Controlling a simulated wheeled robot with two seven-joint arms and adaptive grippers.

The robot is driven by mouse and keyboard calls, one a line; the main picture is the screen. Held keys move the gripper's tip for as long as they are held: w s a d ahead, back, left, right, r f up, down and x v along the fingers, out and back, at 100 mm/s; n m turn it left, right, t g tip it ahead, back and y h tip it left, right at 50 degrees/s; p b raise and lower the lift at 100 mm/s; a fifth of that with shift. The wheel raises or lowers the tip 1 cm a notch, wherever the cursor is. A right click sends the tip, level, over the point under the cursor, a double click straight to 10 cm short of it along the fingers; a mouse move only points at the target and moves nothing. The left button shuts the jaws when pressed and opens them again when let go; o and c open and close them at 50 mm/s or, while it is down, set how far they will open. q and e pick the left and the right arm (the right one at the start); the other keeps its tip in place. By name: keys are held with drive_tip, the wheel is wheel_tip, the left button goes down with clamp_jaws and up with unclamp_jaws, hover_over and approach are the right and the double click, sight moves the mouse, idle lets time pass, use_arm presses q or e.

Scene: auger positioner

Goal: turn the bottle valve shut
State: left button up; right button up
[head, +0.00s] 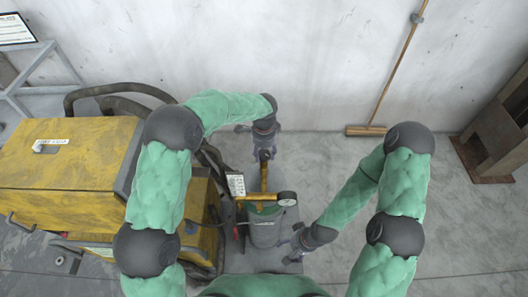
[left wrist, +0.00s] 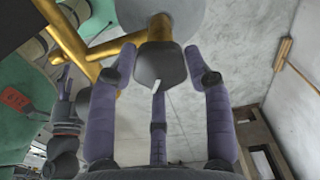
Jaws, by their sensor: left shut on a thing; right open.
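The bottle (head: 265,233) is a grey-green cylinder standing beside the yellow machine. A brass valve body (head: 264,180) rises from its top. The valve's dark knob (left wrist: 160,65), with a white mark, sits on a brass stem (left wrist: 160,28) in the left wrist view. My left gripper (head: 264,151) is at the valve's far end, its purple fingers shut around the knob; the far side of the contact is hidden. My right gripper (head: 294,245) is open and empty, low beside the bottle's right side. A round gauge (head: 287,198) sits right of the brass body.
The yellow machine (head: 65,155) with black hoses fills the left. A white label (head: 236,185) hangs near the valve. A broom (head: 366,130) leans on the wall behind, and a rusty metal stand (head: 485,155) is far right.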

sight(264, 153)
use_arm(q)
drive_tip(key=m, duration=0.5)
drive_tip(key=shift+m+p, duration=0.3)
drive_tip(key=m, duration=0.5)
drive_tip(key=shift+p, duration=0.35)
drive_tip(key=shift+m, duration=0.3)
drive_tip(key=o, duration=1.1)
drive_tip(key=shift+o, duration=0.2)
wheel_tip(264, 153, up, 12)
